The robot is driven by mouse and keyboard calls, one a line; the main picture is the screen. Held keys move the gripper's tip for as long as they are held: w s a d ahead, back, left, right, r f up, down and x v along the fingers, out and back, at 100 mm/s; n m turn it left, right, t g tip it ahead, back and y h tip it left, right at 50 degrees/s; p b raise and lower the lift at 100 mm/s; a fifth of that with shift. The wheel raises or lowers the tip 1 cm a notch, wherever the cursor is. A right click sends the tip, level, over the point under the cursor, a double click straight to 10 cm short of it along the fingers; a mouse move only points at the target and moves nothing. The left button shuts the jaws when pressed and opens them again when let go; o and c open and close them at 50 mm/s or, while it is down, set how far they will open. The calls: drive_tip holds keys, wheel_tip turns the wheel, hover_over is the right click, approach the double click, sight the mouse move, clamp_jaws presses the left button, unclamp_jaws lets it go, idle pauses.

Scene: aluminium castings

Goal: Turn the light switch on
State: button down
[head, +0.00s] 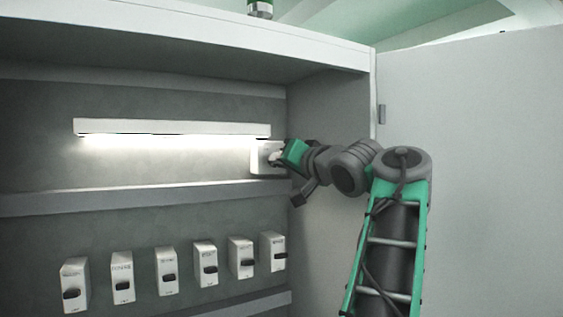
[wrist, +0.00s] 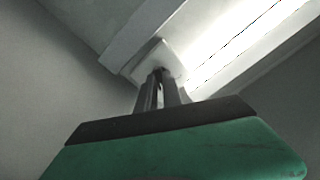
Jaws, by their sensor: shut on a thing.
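The light switch (head: 258,160) is a pale square plate on the cabinet's back wall, just below the right end of the lamp. In the wrist view the light switch (wrist: 152,56) is at upper centre, next to the bright lamp. The lamp (head: 170,128) is a long white bar; it is lit and brightens the wall below it. My gripper (head: 277,157) reaches in from the right and is at the switch. In the wrist view my gripper (wrist: 160,76) has its fingers close together on the switch. The fingers hide the gripped part of the switch.
A row of several small white boxes with dark knobs (head: 166,270) is on the wall below a grey rail (head: 130,196). The cabinet's right side wall is close beside my arm. An open door panel (head: 480,170) stands at right.

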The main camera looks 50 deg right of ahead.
drive_tip(key=c, duration=1.5)
unclamp_jaws()
drive_tip(key=shift+s, duration=0.1)
drive_tip(key=b+v, duration=0.1)
drive_tip(key=v, duration=0.6)
drive_tip(key=shift+s+a, duration=0.15)
drive_tip(key=shift+s, duration=0.15)
